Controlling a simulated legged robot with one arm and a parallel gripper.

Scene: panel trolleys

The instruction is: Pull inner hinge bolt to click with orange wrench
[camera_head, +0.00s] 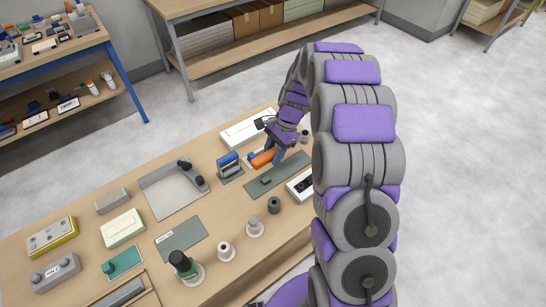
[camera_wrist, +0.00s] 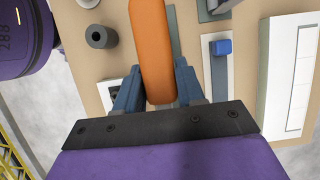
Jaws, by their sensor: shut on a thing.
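My gripper (camera_wrist: 159,86) is shut on the orange wrench (camera_wrist: 153,45); its orange handle lies between the two blue-grey fingers and runs out of the top of the wrist view. In the head view my gripper (camera_head: 277,152) holds the wrench (camera_head: 263,158) over the right part of the workbench, above or beside a grey-green plate (camera_head: 268,184). The far end of the wrench is out of the wrist view. I cannot pick out the hinge bolt for certain; a small blue block (camera_wrist: 221,47) sits on a pale strip to the right of the wrench.
A white panel (camera_wrist: 295,80) lies at the right in the wrist view. Open floor (camera_head: 455,170) lies to the right.

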